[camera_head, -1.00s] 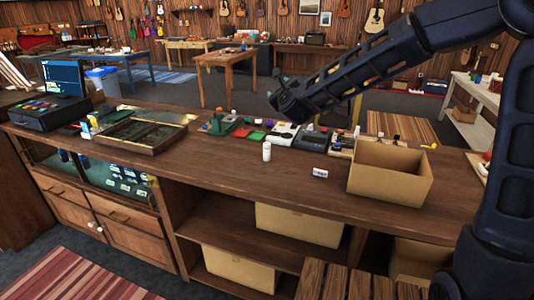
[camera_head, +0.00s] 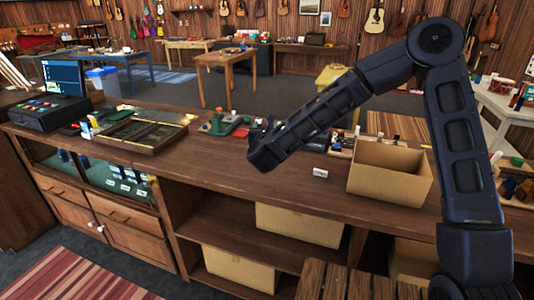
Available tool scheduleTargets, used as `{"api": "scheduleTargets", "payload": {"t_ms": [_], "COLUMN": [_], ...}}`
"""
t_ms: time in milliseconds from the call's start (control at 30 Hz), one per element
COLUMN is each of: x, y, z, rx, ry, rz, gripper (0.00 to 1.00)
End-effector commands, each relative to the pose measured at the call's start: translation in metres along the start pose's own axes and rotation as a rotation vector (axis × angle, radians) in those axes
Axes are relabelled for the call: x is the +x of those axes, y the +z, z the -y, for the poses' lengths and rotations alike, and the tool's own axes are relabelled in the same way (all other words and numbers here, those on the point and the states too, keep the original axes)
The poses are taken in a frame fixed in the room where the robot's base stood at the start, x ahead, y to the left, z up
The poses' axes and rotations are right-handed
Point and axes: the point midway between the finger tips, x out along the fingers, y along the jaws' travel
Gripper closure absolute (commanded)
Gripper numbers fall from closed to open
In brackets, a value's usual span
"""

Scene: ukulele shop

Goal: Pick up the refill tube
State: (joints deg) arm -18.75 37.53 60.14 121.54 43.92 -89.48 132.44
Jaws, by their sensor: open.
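My gripper (camera_head: 261,156) is over the middle of the wooden counter (camera_head: 225,160), pointing left and down, with its jaws open. A small white upright tube or bottle, likely the refill tube, stood on the counter here in the earlier view. It is now hidden behind my gripper, and I cannot tell whether the jaws touch it or are around it.
A wooden framed tray (camera_head: 146,131) and a register with a screen (camera_head: 63,79) stand at left. Bare counter lies in front.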

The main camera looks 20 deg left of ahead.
Motion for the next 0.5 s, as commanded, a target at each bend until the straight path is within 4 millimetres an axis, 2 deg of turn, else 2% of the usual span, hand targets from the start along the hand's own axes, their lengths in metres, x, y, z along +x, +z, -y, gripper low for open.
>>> {"api": "scheduleTargets", "payload": {"t_ms": [33,200,400,500], "x": [-0.001,-0.001,-0.001,0.000], "y": [-0.023,-0.082,-0.130,-0.143], "z": [-0.001,-0.001,-0.001,0.000], "rx": [-0.004,-0.003,-0.003,-0.001], "ry": [0.003,0.002,0.002,0.000], "rz": [-0.007,-0.007,-0.003,-0.002], "gripper": [0.42,0.42,0.42,0.42]}}
